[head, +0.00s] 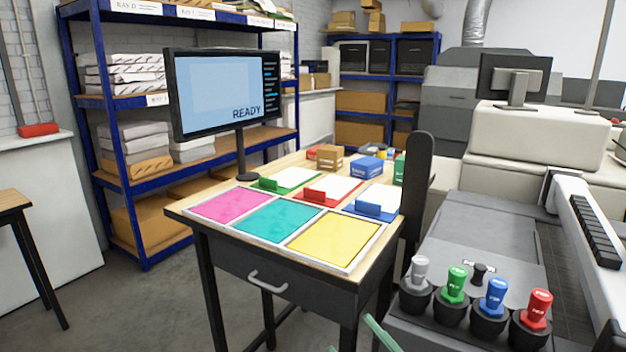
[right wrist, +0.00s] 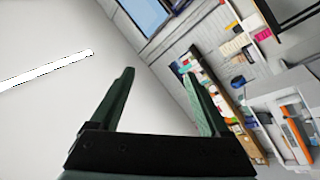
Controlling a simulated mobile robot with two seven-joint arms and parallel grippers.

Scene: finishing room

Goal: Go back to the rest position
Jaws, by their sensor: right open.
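My right gripper (head: 350,335) shows only as green fingertips at the bottom edge of the head view, in front of the table and left of the machine. In the right wrist view its two green fingers (right wrist: 158,78) stand apart with nothing between them, in the air before a pale wall and a tilted view of shelves. My left gripper is in neither view.
A wooden-topped table (head: 182,211) holds pink, teal and yellow panels, card trays, small boxes and a monitor (head: 222,88). Several coloured-handled stamps (head: 454,284) stand on the machine (head: 465,240) at right. Blue shelving (head: 125,170) stands behind.

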